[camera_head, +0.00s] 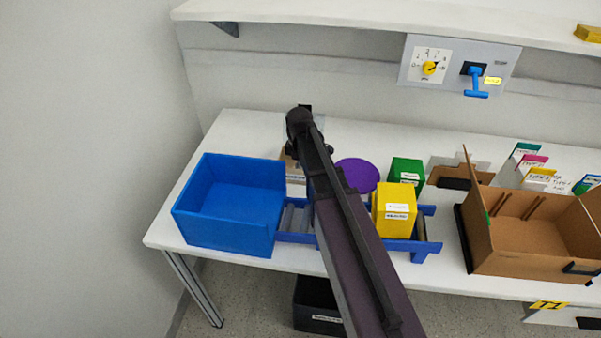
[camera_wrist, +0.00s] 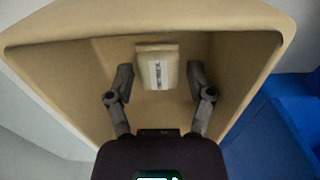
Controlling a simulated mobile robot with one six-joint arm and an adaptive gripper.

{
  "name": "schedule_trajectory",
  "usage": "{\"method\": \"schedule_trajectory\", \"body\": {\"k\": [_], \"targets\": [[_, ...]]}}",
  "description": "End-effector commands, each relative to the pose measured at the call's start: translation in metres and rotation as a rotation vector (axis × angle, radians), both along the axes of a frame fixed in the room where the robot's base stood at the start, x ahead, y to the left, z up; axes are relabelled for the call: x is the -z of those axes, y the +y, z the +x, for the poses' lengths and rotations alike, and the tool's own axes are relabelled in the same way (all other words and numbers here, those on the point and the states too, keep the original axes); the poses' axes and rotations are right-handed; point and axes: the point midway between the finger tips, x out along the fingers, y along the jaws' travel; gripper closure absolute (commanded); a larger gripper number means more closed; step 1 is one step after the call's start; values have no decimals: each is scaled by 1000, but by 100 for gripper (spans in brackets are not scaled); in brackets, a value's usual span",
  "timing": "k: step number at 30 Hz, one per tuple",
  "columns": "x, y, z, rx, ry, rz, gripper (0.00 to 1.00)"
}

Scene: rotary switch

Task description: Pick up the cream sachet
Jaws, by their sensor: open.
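In the wrist view, a cream sachet (camera_wrist: 157,70) with a pale label strip sits inside a tan open-topped bin (camera_wrist: 60,70). My gripper (camera_wrist: 160,80) is open, with its two dark fingers reaching into the bin, one on each side of the sachet. Whether the fingers touch it I cannot tell; a gap shows on both sides. In the head view, my arm reaches over the table and hides most of the tan bin (camera_head: 293,170) and my gripper. The sachet is not visible there.
A large blue bin (camera_head: 230,240) stands left of the tan bin. Yellow (camera_head: 393,200) and green (camera_head: 405,172) boxes and a purple round item (camera_head: 358,174) are to the right. An open cardboard box (camera_head: 520,262) stands further right. A switch panel (camera_head: 458,65) hangs above.

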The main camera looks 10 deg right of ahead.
Motion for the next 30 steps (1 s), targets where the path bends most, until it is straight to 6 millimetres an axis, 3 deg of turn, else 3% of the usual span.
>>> {"method": "schedule_trajectory", "body": {"k": [12, 16, 30], "targets": [[0, 0, 0, 0, 0, 0, 31], [0, 0, 0, 0, 0, 0, 67], [-2, -1, 0, 1, 0, 0, 69]]}}
